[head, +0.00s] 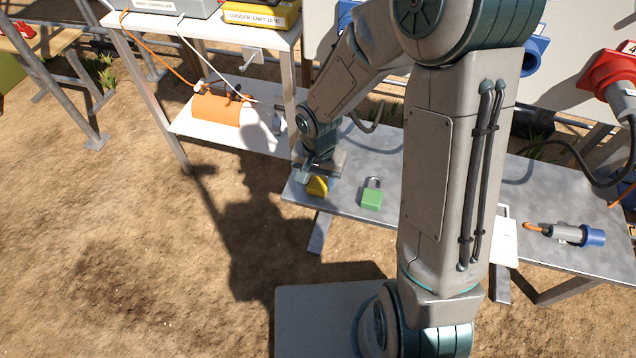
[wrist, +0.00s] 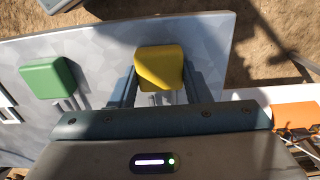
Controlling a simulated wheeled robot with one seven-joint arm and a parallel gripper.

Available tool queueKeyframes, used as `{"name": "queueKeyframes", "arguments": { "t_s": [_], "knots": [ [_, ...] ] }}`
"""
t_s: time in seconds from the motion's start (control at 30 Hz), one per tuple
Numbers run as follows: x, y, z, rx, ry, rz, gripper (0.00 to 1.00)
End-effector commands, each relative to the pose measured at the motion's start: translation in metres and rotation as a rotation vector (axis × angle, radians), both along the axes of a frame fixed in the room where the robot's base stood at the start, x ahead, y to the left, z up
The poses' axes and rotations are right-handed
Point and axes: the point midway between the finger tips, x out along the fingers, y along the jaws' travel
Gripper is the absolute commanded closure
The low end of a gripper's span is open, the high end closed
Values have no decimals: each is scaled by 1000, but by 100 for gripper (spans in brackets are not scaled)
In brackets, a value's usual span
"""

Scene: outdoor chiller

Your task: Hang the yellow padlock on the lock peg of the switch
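The yellow padlock (head: 317,186) lies near the left end of the metal bench, under my gripper (head: 310,174). In the wrist view the yellow padlock (wrist: 159,67) sits between the two fingers of my gripper (wrist: 160,80), with one finger close along each side. I cannot tell whether the fingers press on it. Its shackle points toward my gripper and is partly hidden. I cannot make out the switch or its lock peg in either view.
A green padlock (head: 371,197) lies on the metal bench (head: 345,200), right of the yellow one. A blue plug (head: 575,235) lies farther right. A white shelf unit (head: 180,120) holding an orange case (head: 220,109) stands left. Blue (head: 534,52) and red (head: 610,75) connectors are behind.

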Motion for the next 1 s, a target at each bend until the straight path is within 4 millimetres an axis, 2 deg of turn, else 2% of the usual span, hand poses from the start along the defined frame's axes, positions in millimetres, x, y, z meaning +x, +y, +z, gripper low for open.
{"name": "queueKeyframes", "arguments": {
  "t_s": [0.03,0.07,0.1,0.47,0.57,0.73,1.0],
  "knots": [
    [0,0,0,0,0,0,73],
    [0,0,0,1,0,0,81],
    [0,0,0,0,0,0,82],
    [1,0,6,-1,-2,-1,82],
    [1,0,15,0,-3,0,82],
    [2,0,47,0,-6,-2,82],
    [-2,-63,81,-2,-2,-10,82]
  ]
}}
